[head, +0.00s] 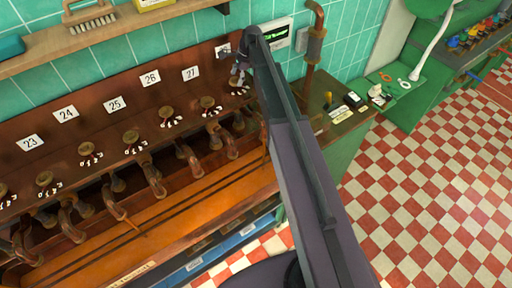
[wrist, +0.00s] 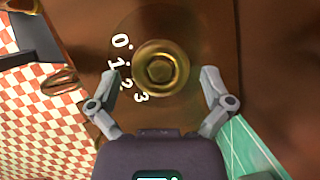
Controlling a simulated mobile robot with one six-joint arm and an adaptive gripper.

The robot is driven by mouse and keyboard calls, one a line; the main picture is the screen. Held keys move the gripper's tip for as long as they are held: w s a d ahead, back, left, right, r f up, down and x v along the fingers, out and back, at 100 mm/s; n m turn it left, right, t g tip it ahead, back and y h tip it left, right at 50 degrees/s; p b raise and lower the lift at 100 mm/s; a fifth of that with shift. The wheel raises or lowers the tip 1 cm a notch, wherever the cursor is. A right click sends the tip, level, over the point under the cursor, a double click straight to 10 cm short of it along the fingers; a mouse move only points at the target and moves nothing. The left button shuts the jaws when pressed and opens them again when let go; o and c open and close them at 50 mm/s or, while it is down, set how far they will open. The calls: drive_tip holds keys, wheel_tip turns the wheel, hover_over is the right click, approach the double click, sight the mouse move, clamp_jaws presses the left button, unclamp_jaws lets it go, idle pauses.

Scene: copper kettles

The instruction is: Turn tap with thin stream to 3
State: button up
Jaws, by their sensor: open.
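In the wrist view a round brass tap knob (wrist: 160,68) sits on a dark wooden panel, with the white marks 0, 1, 2 and 3 (wrist: 139,97) curving around its left and lower side. My gripper (wrist: 160,74) is open, one finger on each side of the knob, with gaps showing between fingers and knob. I cannot tell which mark the knob points to. In the head view my gripper (head: 239,72) is at the right end of the tap row, by a partly covered number plate (head: 222,51). I cannot make out a thin stream for certain at any spout.
More brass taps, such as those under plates 27 (head: 207,102) and 26 (head: 166,112), run left along the panel, with curved spouts below over a wooden trough (head: 180,212). A shelf with a brush (head: 90,17) is above. A copper pipe (head: 315,45) stands right of my arm.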

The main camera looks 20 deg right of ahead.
drive_tip(key=shift+s+m, duration=0.1)
drive_tip(key=shift+m, duration=0.3)
drive_tip(key=shift+r+p, duration=0.3)
drive_tip(key=shift+s+p+v, duration=0.25)
drive_tip(key=shift+p+v, duration=5.85)
drive_tip(key=shift+v, duration=0.55)
drive_tip(key=s+a+f+n+h+b, duration=0.2)
drive_tip(key=s+f+n+b, duration=0.6)
drive_tip(key=s, duration=0.6)
drive_tip(key=s+a+f+n+h+b, duration=0.2)
drive_tip(key=s+a+f+n+b, duration=0.1)
drive_tip(key=s+f+n+b, duration=0.6)
drive_tip(key=s+f+b, duration=0.3)
drive_tip(key=s+f, duration=0.1)
drive_tip(key=s, duration=0.2)
drive_tip(key=shift+a+f+n+h, duration=0.25)
drive_tip(key=shift+f+n+h, duration=0.05)
drive_tip(key=shift+f, duration=0.05)
